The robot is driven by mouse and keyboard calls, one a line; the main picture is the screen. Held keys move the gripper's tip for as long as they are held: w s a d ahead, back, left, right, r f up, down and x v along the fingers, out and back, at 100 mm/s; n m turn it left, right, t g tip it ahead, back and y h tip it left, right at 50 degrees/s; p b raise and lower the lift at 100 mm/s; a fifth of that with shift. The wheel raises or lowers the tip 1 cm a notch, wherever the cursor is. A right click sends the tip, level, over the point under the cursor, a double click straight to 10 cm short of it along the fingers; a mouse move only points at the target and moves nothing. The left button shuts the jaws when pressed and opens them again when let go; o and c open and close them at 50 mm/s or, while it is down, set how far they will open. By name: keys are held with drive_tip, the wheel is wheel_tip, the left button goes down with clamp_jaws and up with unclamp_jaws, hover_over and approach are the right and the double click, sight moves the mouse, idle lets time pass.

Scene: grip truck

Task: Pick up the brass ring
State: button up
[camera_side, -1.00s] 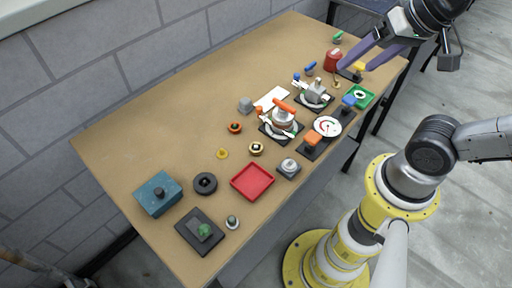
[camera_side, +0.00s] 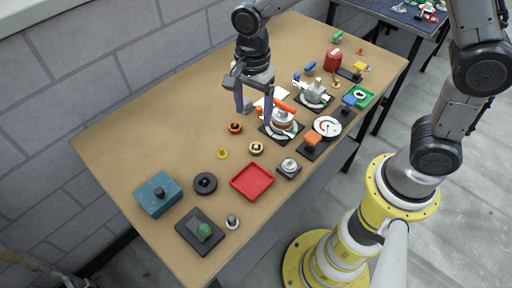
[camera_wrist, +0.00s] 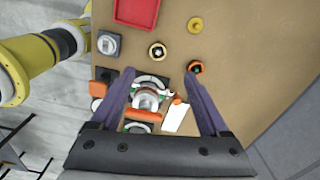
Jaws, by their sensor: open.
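I cannot tell for certain which one is the brass ring. My gripper (camera_side: 254,116) is open and empty, above the table behind both pieces, with its fingers pointing down. In the wrist view the open fingers (camera_wrist: 160,75) frame the valve-like assembly.
An orange ring (camera_side: 235,128) lies close by the gripper. The valve-like assembly (camera_side: 282,122) stands to the right. The red tray (camera_side: 252,181), a black ring (camera_side: 205,184) and a teal box (camera_side: 158,194) are in front. The table's left back is clear.

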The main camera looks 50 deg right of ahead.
sight(255, 148)
wheel_tip(255, 148, down, 13)
drive_tip(key=shift+s+d+r, duration=0.1)
drive_tip(key=shift+s, duration=0.05)
idle(0.4)
clamp_jaws()
idle(0.3)
